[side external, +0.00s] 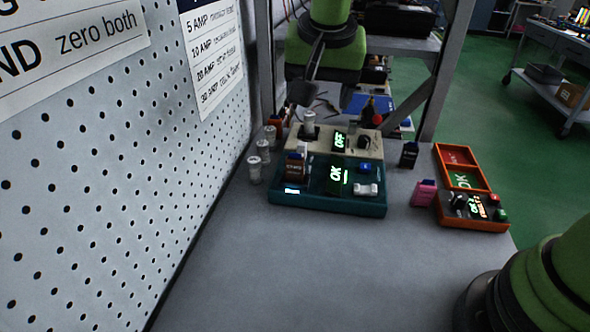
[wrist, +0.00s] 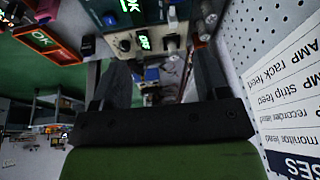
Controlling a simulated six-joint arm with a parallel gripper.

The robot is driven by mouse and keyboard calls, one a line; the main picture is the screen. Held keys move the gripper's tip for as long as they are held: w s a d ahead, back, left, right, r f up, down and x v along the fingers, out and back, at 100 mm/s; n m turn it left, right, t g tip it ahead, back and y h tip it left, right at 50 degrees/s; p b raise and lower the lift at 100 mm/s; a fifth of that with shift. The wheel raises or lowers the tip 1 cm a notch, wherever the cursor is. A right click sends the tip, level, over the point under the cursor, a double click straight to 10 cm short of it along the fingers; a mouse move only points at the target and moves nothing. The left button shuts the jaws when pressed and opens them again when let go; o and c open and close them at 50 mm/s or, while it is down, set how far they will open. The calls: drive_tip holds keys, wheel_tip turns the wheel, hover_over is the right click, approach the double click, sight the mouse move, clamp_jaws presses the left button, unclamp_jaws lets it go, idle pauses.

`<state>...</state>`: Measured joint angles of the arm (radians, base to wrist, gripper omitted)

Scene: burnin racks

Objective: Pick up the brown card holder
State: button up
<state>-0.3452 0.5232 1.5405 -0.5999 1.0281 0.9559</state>
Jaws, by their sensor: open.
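The brown card holder (side external: 294,170), a small upright block with a dark top, stands at the left part of the teal device (side external: 328,207) in the side view. I cannot make it out clearly in the wrist view. My gripper (side external: 303,92) is above and behind the devices, apart from the brown holder. In the wrist view my gripper (wrist: 156,72) shows two dark fingers spread apart with nothing held between them.
A beige device (side external: 343,140) with an OFF display stands behind the teal one. White cylinders (side external: 255,170) stand along the pegboard (side external: 110,170). A black holder (side external: 409,154), pink holder (side external: 424,193) and orange-framed unit (side external: 468,186) are right. The front bench is clear.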

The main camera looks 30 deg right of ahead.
drive_tip(key=m+h, duration=0.1)
approach(294, 160)
drive_tip(key=w+f, duration=0.1)
drive_tip(key=x, duration=0.4)
drive_tip(key=shift+f, duration=0.3)
drive_tip(key=x, duration=0.5)
drive_tip(key=shift+s+d+f, duration=0.15)
drive_tip(key=shift+d+f, duration=0.1)
drive_tip(key=shift+d, duration=0.05)
drive_tip(key=shift+c, duration=0.5)
drive_tip(key=c, duration=1)
drive_tip(key=shift+o, duration=0.2)
drive_tip(key=shift+r, duration=0.1)
